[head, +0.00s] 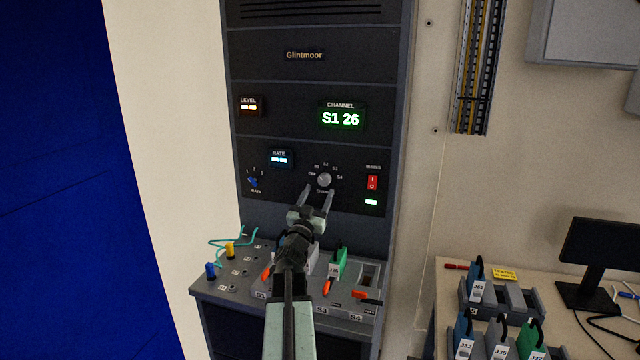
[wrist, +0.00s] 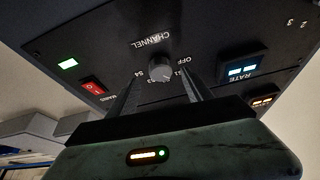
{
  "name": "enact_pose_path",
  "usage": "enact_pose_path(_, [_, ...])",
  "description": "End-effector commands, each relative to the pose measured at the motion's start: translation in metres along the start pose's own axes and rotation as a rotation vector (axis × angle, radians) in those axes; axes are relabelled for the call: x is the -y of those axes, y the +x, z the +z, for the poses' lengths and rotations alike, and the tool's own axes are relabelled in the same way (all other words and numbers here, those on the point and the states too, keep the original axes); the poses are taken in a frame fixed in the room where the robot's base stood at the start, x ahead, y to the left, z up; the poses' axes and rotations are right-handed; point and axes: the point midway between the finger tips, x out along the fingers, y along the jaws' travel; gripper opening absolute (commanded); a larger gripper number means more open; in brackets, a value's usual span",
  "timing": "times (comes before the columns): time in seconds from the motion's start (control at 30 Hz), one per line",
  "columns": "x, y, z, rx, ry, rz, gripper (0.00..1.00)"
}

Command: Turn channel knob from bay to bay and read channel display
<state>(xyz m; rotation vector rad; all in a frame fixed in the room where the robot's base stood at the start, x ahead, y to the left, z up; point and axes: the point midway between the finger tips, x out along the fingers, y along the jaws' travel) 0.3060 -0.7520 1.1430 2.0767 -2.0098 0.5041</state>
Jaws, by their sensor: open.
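The channel knob (head: 324,180) is a small grey round knob on the dark rack panel, ringed by the labels OFF and S1 to S4. It also shows in the wrist view (wrist: 160,68), where the lettering is upside down. Its pointer is too small to read. The channel display (head: 340,118) above it shows "S1 26" in green. My gripper (head: 319,189) is open, its two fingers pointing at the panel. In the wrist view its fingers (wrist: 160,77) are on either side of the knob; I cannot tell whether they touch it.
A red mains switch (head: 372,183) is right of the knob, a blue gain knob (head: 253,182) left. Below, a sloping console (head: 228,291) holds bays, a green module (head: 339,261) and orange-red levers. My arm hides part of it. At right, a bench carries modules and a monitor (head: 600,249).

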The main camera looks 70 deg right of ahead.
Motion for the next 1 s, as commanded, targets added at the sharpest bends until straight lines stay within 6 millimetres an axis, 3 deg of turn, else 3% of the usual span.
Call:
enact_pose_path(0.03, [0.001, 0.015, -0.003, 0.000, -0.001, 0.001, 0.59])
enact_pose_path(0.2, [0.002, 0.043, -0.002, 0.001, 0.000, -0.001, 0.59])
enact_pose_path(0.5, [0.002, 0.047, 0.000, 0.001, 0.001, -0.003, 0.59])
enact_pose_path(0.7, [0.002, 0.047, 0.000, 0.001, 0.001, -0.003, 0.03])
enact_pose_path(1.0, [0.003, 0.047, 0.000, 0.002, 0.031, 0.008, 0.00])
